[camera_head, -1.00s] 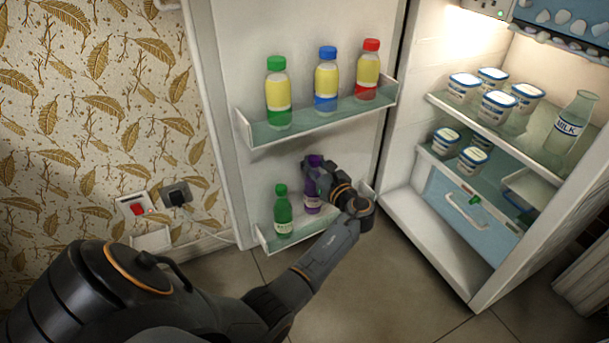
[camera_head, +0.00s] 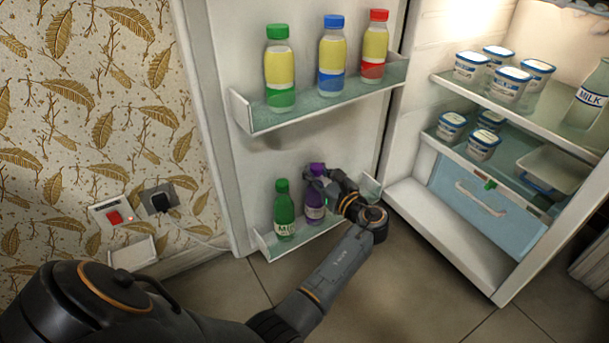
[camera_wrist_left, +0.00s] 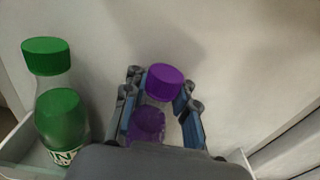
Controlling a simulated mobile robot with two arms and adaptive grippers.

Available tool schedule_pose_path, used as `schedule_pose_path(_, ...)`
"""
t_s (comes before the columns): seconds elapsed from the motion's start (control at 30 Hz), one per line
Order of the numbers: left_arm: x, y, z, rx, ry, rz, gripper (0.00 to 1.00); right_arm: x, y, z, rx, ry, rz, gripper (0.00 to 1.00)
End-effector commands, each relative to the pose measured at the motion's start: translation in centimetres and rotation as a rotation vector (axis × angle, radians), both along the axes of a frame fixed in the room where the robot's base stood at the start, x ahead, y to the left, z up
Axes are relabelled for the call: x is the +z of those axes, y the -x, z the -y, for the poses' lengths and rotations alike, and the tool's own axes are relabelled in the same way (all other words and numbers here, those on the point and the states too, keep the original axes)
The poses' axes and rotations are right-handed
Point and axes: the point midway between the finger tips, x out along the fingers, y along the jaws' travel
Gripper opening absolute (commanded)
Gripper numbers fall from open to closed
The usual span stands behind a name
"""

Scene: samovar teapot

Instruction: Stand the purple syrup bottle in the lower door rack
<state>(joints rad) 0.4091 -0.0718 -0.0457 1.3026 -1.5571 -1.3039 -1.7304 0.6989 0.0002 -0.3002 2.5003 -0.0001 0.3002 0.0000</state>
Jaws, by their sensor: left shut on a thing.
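The purple syrup bottle (camera_head: 315,200) stands upright at the lower door rack (camera_head: 262,243), just right of a green bottle. My left gripper (camera_head: 322,186) is shut on the upper part of the purple bottle, reaching in from the right. In the left wrist view the purple cap (camera_wrist_left: 164,82) shows between the two fingers (camera_wrist_left: 160,108). The bottle's base is partly hidden, so I cannot tell if it touches the rack floor. My right gripper is not in view.
A green bottle (camera_head: 284,213) stands in the lower rack's left part. The upper door rack (camera_head: 270,123) holds three yellow bottles with green, blue and red caps. The open fridge to the right holds white tubs (camera_head: 508,83) and a milk bottle (camera_head: 588,98).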

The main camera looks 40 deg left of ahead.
Motion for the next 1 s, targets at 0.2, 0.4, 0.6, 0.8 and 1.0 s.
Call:
schedule_pose_path(0.2,0.17,-0.02,0.40,0.001,-0.002,0.003,0.00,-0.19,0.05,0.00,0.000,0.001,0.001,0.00)
schedule_pose_path(0.4,0.00,-0.01,0.36,0.001,-0.003,0.001,0.00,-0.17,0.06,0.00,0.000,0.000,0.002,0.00)
schedule_pose_path(0.6,-0.30,0.03,0.36,0.001,0.000,-0.001,0.50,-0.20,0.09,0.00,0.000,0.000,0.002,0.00)
schedule_pose_path(0.8,-0.30,0.03,0.35,0.001,0.000,-0.001,0.50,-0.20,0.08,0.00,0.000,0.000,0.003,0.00)
schedule_pose_path(1.0,0.06,0.05,0.28,0.001,0.000,-0.001,0.50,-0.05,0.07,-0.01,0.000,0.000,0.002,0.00)
